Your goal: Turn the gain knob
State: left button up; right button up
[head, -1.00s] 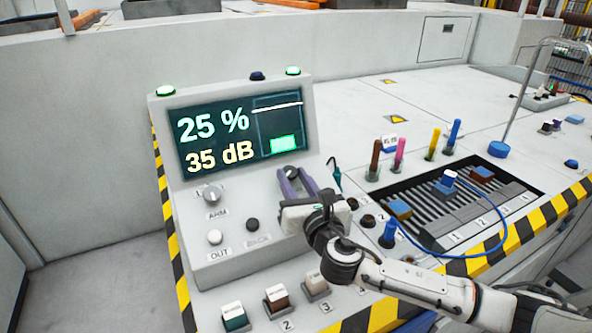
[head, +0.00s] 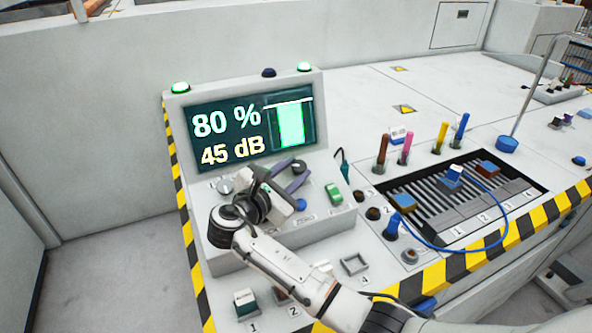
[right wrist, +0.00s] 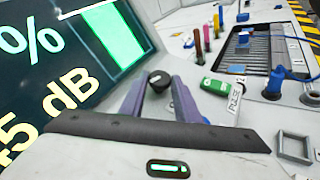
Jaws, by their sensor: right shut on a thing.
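The black gain knob (head: 299,166) sits on the sloped console panel, just below the screen's right part. My right gripper (head: 288,175) reaches it from the lower left, with its purple fingers around the knob. In the right wrist view the knob (right wrist: 159,79) shows between the two fingertips (right wrist: 160,84), and the gripper is shut on it. The screen (head: 250,130) reads 80 % and 45 dB, with a tall green bar reaching near a white line. My left gripper is not in view.
A green block-shaped control (head: 333,193) and a blue button (head: 300,204) sit close to the gripper on the panel. A silver knob (head: 225,186) is left of it. Several coloured pens (head: 405,148) and a slotted tray (head: 520,187) stand to the right.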

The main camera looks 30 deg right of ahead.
jog(key=shift+w+r+m+g+h, duration=0.1)
jog(key=shift+m+g+h, duration=0.05)
jog(key=shift+m+g, duration=0.4)
jog(key=shift+w+r+m+g+h, duration=0.1)
jog(key=shift+m+g+h, duration=0.05)
jog(key=shift+m+g, duration=0.35)
jog(key=o, duration=1)
jog(key=shift+a, duration=0.1)
jog(key=v, duration=1)
jog(key=shift+a+b, duration=0.1)
jog(key=shift+b, duration=0.2)
jog(key=shift+f, duration=0.1)
